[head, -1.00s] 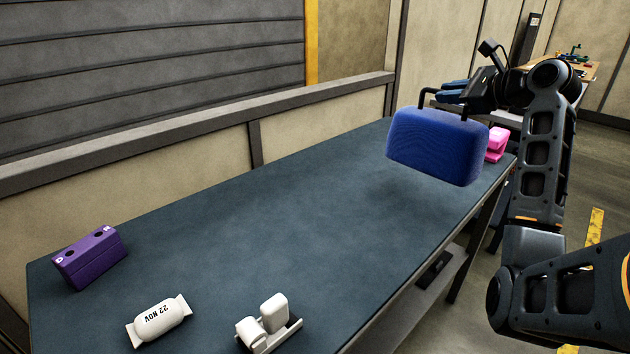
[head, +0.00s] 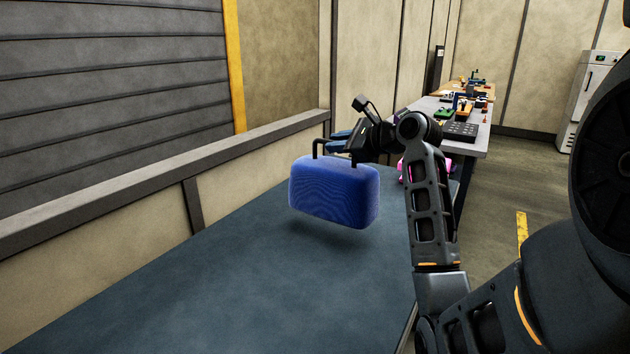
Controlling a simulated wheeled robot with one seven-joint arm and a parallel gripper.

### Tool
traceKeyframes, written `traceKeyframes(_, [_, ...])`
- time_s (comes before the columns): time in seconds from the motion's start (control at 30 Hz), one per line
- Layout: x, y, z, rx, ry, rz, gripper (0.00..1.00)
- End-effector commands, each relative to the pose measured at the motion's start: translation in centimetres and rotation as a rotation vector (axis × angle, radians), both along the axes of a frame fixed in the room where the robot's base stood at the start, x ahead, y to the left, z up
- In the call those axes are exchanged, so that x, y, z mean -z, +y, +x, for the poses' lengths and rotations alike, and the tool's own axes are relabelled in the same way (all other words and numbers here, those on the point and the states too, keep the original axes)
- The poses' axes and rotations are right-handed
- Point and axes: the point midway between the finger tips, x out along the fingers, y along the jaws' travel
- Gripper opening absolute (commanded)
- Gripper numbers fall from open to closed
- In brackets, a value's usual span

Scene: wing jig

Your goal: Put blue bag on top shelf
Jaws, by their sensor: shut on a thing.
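The blue bag (head: 335,194) hangs upright in the head view, a little above the dark table (head: 250,285), with its shadow on the surface below. It has a black handle on top. My gripper (head: 352,146) is shut on the handle at its right end; the fingertips are partly hidden by the wrist and handle. No top shelf can be made out in the view.
A pink object (head: 413,172) sits at the table's far end, partly behind my arm. A low wall ledge (head: 150,178) runs along the table's left side. Farther back stands a bench (head: 478,135) with several items, and a white cabinet (head: 595,100). Floor to the right is clear.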

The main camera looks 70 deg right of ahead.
Motion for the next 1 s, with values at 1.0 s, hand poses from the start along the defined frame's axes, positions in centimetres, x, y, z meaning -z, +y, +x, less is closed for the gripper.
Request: traceKeyframes(1.0, [7.2,4.0,3.8,0.001,-0.002,-0.004,0.00])
